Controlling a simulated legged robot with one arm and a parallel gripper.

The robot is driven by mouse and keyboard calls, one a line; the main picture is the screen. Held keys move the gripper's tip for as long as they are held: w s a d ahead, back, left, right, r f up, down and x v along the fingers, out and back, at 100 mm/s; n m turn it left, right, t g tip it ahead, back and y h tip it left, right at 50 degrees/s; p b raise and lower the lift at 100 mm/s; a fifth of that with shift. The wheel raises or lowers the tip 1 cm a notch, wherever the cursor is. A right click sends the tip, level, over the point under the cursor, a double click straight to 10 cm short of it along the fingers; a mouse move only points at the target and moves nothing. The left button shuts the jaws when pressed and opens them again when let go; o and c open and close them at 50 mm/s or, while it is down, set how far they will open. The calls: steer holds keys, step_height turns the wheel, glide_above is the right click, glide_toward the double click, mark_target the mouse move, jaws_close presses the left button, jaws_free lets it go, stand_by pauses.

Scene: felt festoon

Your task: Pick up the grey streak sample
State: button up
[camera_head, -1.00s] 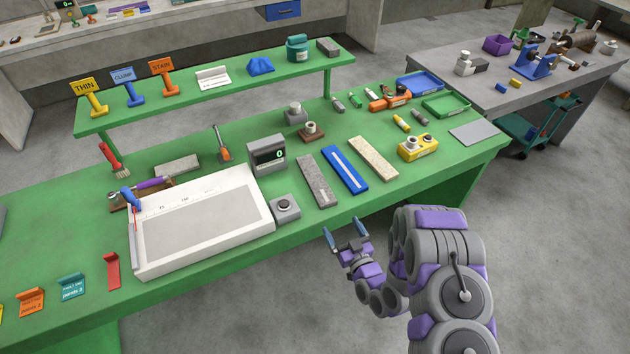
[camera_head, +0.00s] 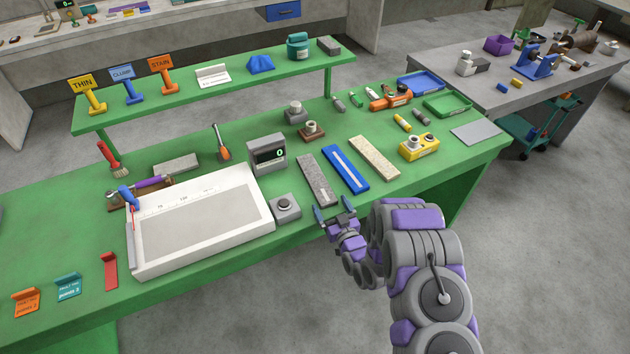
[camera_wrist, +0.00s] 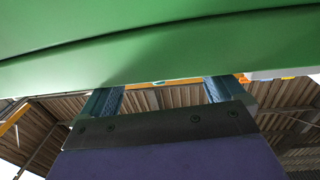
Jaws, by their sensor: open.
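The grey streak sample (camera_head: 314,176) is a flat, speckled grey strip lying on the green bench, with a small pale mark at its near end. It lies left of a blue strip with a white streak (camera_head: 345,167). My gripper (camera_head: 333,208) is open and empty at the bench's front edge, just nearer than the near end of the grey sample and apart from it. In the wrist view my two blue-grey fingers (camera_wrist: 162,95) stand apart with nothing between them. No sample shows in that view; a green surface fills its top.
A beige strip (camera_head: 373,157) lies right of the blue one. A grey block with a round knob (camera_head: 285,207) and a large white board (camera_head: 232,246) stand to the left. A yellow two-knob block (camera_head: 418,147) stands at the right.

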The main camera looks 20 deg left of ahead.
steer(key=x, duration=0.2)
steer(key=shift+w+a, duration=0.15)
steer(key=shift+w, duration=0.15)
steer(key=shift+f, duration=0.1)
steer(key=c, duration=1)
steer(key=shift+c, duration=0.2)
